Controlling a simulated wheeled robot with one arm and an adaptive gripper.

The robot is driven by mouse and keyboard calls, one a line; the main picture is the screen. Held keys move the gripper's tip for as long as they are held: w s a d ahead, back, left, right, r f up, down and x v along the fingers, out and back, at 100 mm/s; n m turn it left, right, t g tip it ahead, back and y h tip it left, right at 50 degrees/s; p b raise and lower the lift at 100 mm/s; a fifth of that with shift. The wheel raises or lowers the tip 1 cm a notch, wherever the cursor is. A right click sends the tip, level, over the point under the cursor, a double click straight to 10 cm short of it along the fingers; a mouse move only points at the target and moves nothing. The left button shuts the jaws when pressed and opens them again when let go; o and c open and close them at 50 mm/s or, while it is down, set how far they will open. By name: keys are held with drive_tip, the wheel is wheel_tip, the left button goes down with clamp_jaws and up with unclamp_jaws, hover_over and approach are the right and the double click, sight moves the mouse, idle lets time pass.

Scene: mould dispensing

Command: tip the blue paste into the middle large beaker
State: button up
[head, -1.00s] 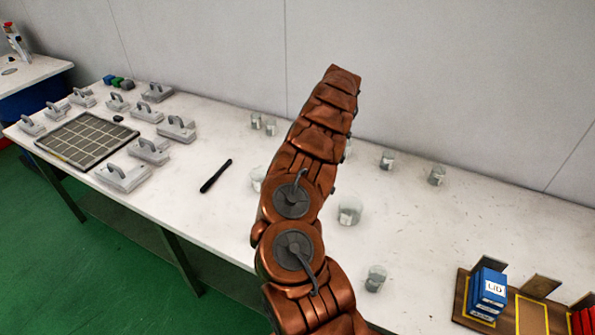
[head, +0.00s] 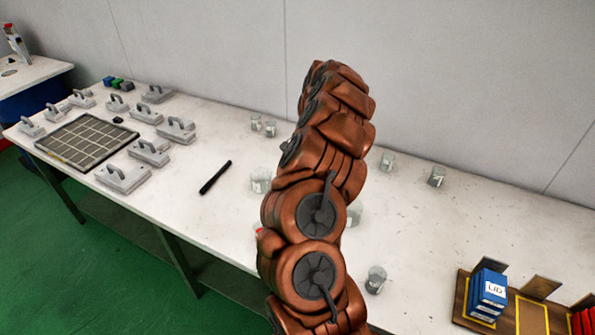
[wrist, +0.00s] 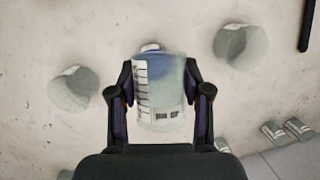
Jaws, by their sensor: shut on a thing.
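In the wrist view my gripper (wrist: 160,95) is shut on a clear beaker with dark markings (wrist: 162,115). Blue paste (wrist: 168,70) shows in its upper part in the picture. I cannot tell its exact tilt. Beyond it on the table are a large beaker at the left (wrist: 75,90) and one at the right (wrist: 240,47). A pale bit of something shows just above the held beaker, which hides most of what lies behind it; the middle large beaker is not clearly seen. In the head view my arm hides my gripper and the held beaker.
In the head view large beakers (head: 260,181) (head: 354,215) stand either side of my arm, with another beaker (head: 376,280) nearer the front edge. Small beakers (head: 387,162) (head: 437,177) line the back. A black stick (head: 215,178) lies left; a wooden rack (head: 465,300) stands right.

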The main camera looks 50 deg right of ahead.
drive_tip(key=shift+h+b, duration=0.4)
drive_tip(key=shift+h, duration=0.2)
drive_tip(key=shift+h+b, duration=0.4)
drive_tip(key=shift+b, duration=0.2)
drive_tip(key=shift+h+b, duration=0.4)
drive_tip(key=shift+b, duration=0.45)
drive_tip(key=shift+r+h+b, duration=0.2)
drive_tip(key=shift+h+b, duration=0.3)
drive_tip(key=shift+b, duration=0.55)
drive_tip(key=h+b, duration=0.1)
drive_tip(key=b, duration=0.3)
drive_tip(key=h+b, duration=0.2)
drive_tip(key=b, duration=0.2)
drive_tip(key=h+b, duration=0.1)
drive_tip(key=b, duration=0.3)
drive_tip(key=shift+r+t+h+b, duration=0.25)
drive_tip(key=shift+t+h+b, duration=0.05)
drive_tip(key=shift+b, duration=0.1)
drive_tip(key=h+b, duration=0.2)
drive_tip(key=b, duration=0.3)
drive_tip(key=h+b, duration=0.2)
drive_tip(key=b, duration=0.4)
drive_tip(key=shift+r+n, duration=0.3)
drive_tip(key=shift+r, duration=0.05)
drive_tip(key=h+b, duration=0.2)
drive_tip(key=b, duration=0.5)
drive_tip(key=shift+r+t+h+b, duration=0.15)
drive_tip(key=shift+t+h+b, duration=0.15)
drive_tip(key=shift+h, duration=0.1)
